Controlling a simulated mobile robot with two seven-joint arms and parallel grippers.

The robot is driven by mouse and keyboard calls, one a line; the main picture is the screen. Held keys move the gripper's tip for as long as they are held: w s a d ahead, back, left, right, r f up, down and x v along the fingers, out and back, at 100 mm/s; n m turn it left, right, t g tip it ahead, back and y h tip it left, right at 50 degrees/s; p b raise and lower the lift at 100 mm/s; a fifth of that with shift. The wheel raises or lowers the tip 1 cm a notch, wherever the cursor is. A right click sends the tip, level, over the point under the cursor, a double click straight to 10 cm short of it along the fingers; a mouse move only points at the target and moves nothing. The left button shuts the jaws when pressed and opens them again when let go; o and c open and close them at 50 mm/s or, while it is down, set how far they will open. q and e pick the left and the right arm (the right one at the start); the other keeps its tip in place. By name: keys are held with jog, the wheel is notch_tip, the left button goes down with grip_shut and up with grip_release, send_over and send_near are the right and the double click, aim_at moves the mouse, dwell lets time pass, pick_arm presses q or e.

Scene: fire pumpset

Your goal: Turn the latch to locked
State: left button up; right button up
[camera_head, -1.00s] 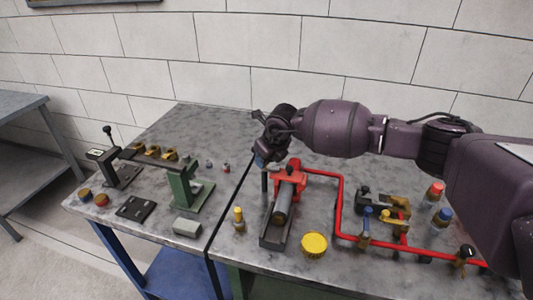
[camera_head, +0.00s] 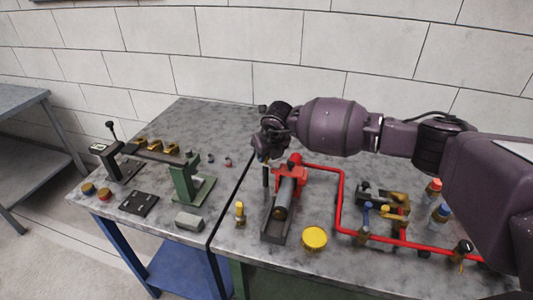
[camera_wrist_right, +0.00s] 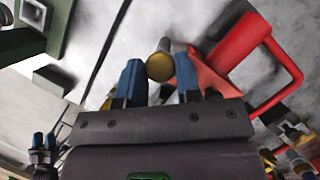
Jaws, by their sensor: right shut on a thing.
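My right gripper (camera_head: 265,161) reaches down beside the red housing (camera_head: 291,178) on the right-hand table. In the right wrist view its two blue fingers (camera_wrist_right: 159,80) stand on either side of a round brass-coloured knob (camera_wrist_right: 160,68) with a grey stem behind it. The gripper is shut on this knob, which I take to be the latch's handle. In the head view a dark upright post (camera_head: 265,180) shows below the fingertips, and the hand hides its top. Whether the latch is at locked cannot be told.
A grey cylinder (camera_head: 285,194) lies in a cradle in front of the red housing. A red pipe (camera_head: 340,205) runs right past several valves. A yellow cap (camera_head: 314,238) stands at the front. A green stand (camera_head: 186,182) is on the left table.

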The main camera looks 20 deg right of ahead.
jog(key=o, duration=0.9)
jog(key=v, duration=1)
jog(key=shift+s+r, duration=0.1)
jog(key=shift+r, duration=0.3)
jog(key=shift+f, duration=0.1)
